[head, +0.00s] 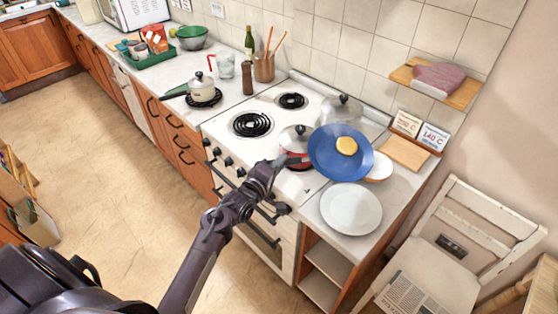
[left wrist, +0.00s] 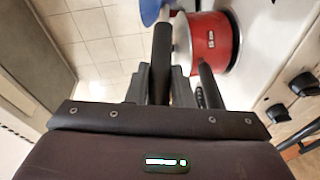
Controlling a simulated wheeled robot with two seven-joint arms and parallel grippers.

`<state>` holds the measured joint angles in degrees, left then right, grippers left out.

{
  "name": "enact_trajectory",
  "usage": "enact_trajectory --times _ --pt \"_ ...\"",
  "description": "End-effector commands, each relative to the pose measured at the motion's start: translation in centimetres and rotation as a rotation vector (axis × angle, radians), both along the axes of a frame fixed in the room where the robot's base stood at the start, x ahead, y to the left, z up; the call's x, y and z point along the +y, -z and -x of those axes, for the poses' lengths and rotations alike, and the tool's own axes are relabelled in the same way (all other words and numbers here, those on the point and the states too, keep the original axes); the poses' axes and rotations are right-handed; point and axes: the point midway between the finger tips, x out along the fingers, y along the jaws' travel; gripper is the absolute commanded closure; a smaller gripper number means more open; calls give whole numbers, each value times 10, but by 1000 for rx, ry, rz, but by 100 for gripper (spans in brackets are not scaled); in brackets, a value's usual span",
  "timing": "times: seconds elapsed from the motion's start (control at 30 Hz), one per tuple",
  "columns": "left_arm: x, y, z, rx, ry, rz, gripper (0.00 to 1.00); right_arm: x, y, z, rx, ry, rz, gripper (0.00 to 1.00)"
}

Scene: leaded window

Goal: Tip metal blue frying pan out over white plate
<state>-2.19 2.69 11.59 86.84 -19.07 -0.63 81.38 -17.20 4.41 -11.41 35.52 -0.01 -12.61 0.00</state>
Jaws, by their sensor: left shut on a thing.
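The blue frying pan (head: 325,163) is held in the air over the right end of the stove and the counter edge, behind and left of the white plate (head: 351,220). A round yellow item (head: 346,146) lies in the pan. The plate is empty and lies flat on the counter. My left gripper (head: 284,164) is shut on the pan's handle. In the left wrist view the dark handle (left wrist: 161,60) runs between the fingers, and only a sliver of the blue pan (left wrist: 151,10) shows. My right gripper is not in view.
A red pot (left wrist: 213,42) with a lid stands on the stove (head: 225,135), close to my left gripper. A wooden board (head: 405,152) and two signs are behind the plate. A white chair (head: 455,235) stands to the right. A lidded pot (head: 202,88) sits further left.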

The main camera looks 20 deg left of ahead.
Motion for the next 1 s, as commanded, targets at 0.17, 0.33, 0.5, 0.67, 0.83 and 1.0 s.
enact_trajectory --times 0.17,0.33,0.5,0.67,0.83,1.0 --pt "-4 2 3 -108 0 -88 100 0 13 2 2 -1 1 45" --pt "-5 3 4 -146 1 -123 100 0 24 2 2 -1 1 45" --pt "-6 4 6 -181 0 -154 100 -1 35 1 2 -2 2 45" --pt "-9 1 9 -223 1 -190 100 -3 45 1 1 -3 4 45" --pt "-12 -1 13 -268 1 -232 100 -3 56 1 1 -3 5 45" --pt "-15 -3 16 -312 0 -272 100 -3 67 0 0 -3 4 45"
